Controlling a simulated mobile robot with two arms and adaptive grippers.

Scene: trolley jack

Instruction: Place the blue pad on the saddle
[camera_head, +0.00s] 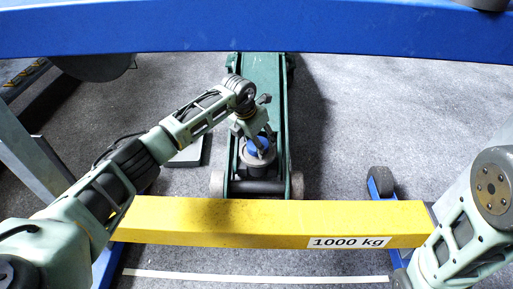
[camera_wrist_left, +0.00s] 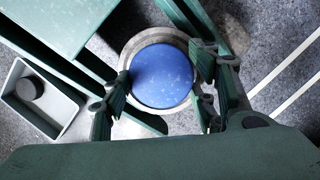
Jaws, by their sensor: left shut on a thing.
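The round blue pad (camera_head: 258,143) is between the fingers of my left gripper (camera_head: 256,138), which is shut on it. In the left wrist view the pad (camera_wrist_left: 162,74) lies between the two fingers (camera_wrist_left: 160,90), centred over the grey round rim of the saddle (camera_wrist_left: 128,52). The saddle (camera_head: 257,163) sits near the front end of the green trolley jack (camera_head: 262,80). I cannot tell whether the pad touches the saddle or is just above it. My right arm shows at the lower right, but its gripper is out of view.
A yellow beam (camera_head: 220,222) marked 1000 kg crosses in front of the jack. A blue beam (camera_head: 180,28) crosses at the top. A grey tray (camera_wrist_left: 22,112) with a dark round piece (camera_wrist_left: 29,88) lies left of the jack.

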